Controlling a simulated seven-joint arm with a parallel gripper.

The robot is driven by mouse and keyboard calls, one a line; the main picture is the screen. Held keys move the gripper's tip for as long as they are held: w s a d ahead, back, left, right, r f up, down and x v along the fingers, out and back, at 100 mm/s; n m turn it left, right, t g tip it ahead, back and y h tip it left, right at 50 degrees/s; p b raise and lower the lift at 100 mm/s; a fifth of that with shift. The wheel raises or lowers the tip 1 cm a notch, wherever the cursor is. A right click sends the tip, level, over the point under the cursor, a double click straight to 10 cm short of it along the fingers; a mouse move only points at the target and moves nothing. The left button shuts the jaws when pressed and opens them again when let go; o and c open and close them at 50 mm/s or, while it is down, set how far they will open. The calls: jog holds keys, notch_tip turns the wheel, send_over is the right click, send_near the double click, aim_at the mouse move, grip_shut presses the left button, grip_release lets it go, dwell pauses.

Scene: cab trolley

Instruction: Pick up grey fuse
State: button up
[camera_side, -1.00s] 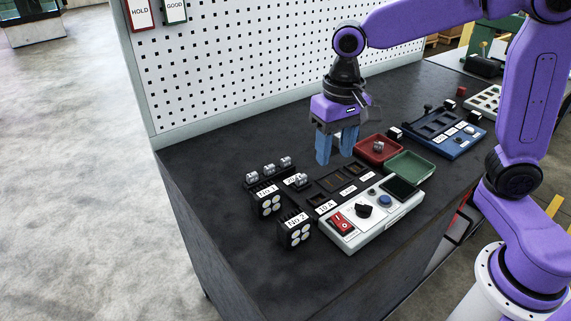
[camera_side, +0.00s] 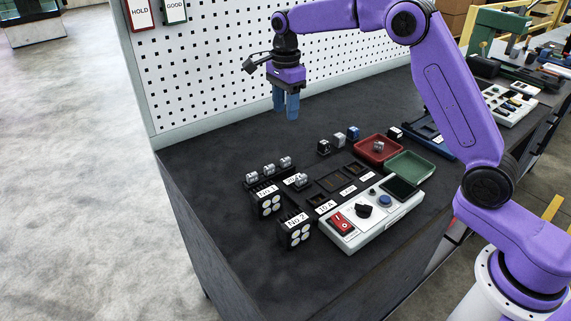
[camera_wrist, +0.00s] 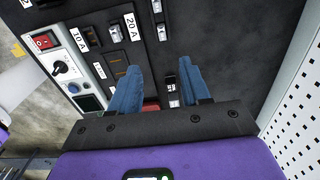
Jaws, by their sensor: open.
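Several small grey fuses are in view. Three stand in a row on a black rack (camera_side: 257,181), among them one grey fuse (camera_side: 268,170); another grey fuse (camera_side: 300,180) sits by the 20 A label. A further grey fuse (camera_side: 379,146) lies in the red tray (camera_side: 365,157). A light grey or white fuse-like block (camera_side: 339,140) stands behind the slots, between a black one (camera_side: 323,147) and a blue one (camera_side: 353,132). My gripper (camera_side: 286,114) is open and empty above the back of the bench. Its blue fingers (camera_wrist: 158,88) frame small pale parts below in the wrist view.
A tester box (camera_side: 360,220) with a red switch, knob and blue button stands in front, beside a green tray (camera_side: 411,168). Lamp blocks No 1 (camera_side: 269,203) and No 2 (camera_side: 296,231) stand left. A pegboard (camera_side: 225,65) rises close behind my gripper. The left bench top is clear.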

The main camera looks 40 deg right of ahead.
send_over(285, 159)
jog(key=f, duration=1.1)
jog(key=shift+s+a, duration=0.1)
jog(key=shift+s, duration=0.15)
jog(key=shift+w+f, duration=0.2)
jog(key=shift+f, duration=2.5)
grip_shut()
